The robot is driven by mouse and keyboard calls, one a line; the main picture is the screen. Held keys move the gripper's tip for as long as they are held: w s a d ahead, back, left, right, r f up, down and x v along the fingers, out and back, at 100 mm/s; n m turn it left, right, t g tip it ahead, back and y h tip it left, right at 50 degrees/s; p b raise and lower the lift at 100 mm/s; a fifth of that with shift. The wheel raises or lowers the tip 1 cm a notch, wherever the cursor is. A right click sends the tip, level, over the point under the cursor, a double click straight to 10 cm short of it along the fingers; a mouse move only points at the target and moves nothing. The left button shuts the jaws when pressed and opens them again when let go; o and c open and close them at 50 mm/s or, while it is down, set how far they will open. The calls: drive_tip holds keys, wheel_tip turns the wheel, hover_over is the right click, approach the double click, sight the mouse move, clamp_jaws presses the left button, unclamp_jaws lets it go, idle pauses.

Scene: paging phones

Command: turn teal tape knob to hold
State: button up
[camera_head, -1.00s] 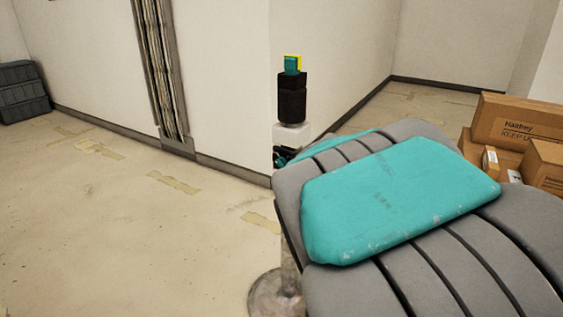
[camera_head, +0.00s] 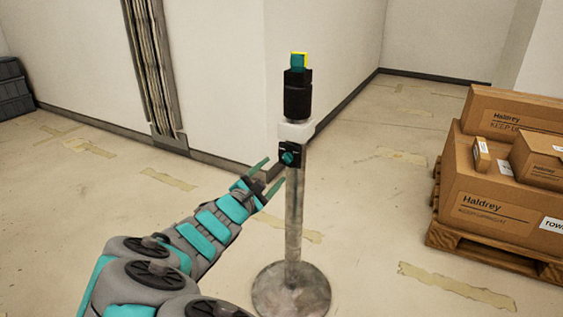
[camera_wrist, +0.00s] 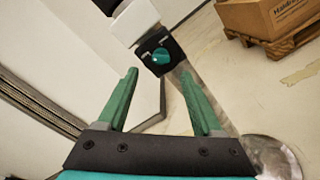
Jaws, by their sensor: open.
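The teal knob (camera_head: 287,157) sits on a small black plate on the front of an upright metal post (camera_head: 294,215), below a white collar (camera_head: 295,131). In the wrist view the teal knob (camera_wrist: 161,56) shows beyond the fingertips, slightly above the gap between them. My gripper (camera_head: 264,175) is open and empty, just left of and a little below the knob, apart from it. Its two green fingers also show in the wrist view (camera_wrist: 158,75). Any marking around the knob is too small to read.
A black cylinder (camera_head: 297,95) with a teal and yellow top piece (camera_head: 298,62) tops the post. The post's round base (camera_head: 291,290) stands on the floor. Cardboard boxes (camera_head: 500,205) on a wooden pallet (camera_head: 480,248) are at right. A wall with a cable channel (camera_head: 152,70) is behind.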

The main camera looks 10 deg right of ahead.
sight(285, 160)
drive_tip(key=shift+x, duration=3.4)
drive_tip(key=shift+s, duration=0.1)
clamp_jaws()
